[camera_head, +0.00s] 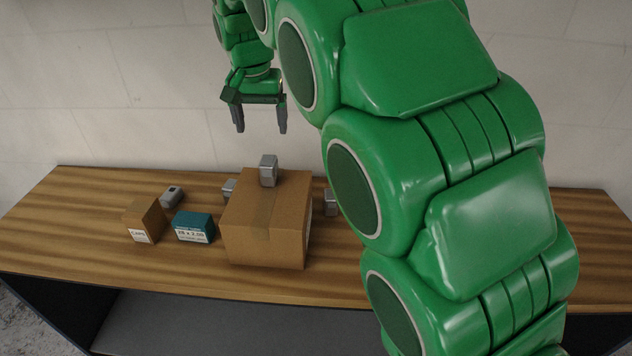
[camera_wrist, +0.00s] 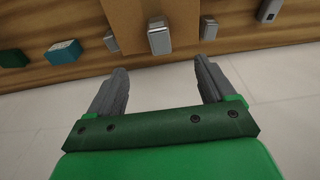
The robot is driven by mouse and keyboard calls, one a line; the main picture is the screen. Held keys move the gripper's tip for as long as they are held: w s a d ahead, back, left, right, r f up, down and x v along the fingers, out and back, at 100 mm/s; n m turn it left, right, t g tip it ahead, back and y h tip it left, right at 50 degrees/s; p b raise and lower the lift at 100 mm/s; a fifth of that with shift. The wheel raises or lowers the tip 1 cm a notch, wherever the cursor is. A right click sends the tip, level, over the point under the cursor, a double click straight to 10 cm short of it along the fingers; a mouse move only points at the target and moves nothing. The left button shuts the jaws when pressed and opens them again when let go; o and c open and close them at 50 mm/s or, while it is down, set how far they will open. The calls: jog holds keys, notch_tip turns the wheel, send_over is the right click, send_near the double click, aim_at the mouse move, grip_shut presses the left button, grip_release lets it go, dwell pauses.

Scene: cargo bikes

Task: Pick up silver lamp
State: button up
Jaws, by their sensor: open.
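Several small silver lamp-like blocks are in view; I cannot tell which is the task's silver lamp. One silver block (camera_head: 268,170) stands on top of the large cardboard box (camera_head: 262,225); it also shows in the wrist view (camera_wrist: 160,38), just beyond and between my fingertips. Another silver block (camera_head: 229,188) is partly hidden behind the box's left side. A third (camera_head: 331,203) stands right of the box. A silver block with a dark window (camera_head: 170,197) lies further left. My gripper (camera_head: 260,128) is open and empty, above the block on the box, fingers pointing down; its fingers also show in the wrist view (camera_wrist: 162,68).
A small brown carton (camera_head: 145,220) and a teal box (camera_head: 193,227) stand on the wooden bench (camera_head: 80,215), left of the large box. A pale wall (camera_head: 130,110) rises behind. My arm hides the bench's right part; the wrist view shows another teal box (camera_wrist: 65,52) there.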

jog(key=w+d+f+m+g+y, duration=0.2)
jog(key=w+d+f+m, duration=0.3)
jog(key=d+f+m, duration=0.45)
jog(key=m+y, duration=0.3)
jog(key=m, duration=0.4)
send_near(335, 193)
jog(key=x, duration=0.5)
jog(key=shift+s+a+f, duration=0.1)
jog(key=shift+a+f, duration=0.05)
jog(key=shift+f, duration=0.45)
jog(key=shift+s+a+f, duration=0.15)
jog(key=shift+f, duration=0.45)
jog(key=shift+h, duration=0.3)
jog(key=shift+a+x, duration=0.15)
jog(key=shift+x, duration=1.15)
jog(key=shift+a+x, duration=0.15)
jog(key=shift+x, duration=1.2)
jog(key=shift+w+r, duration=0.1)
jog(key=shift+r, duration=0.05)
jog(key=c, duration=1.1)
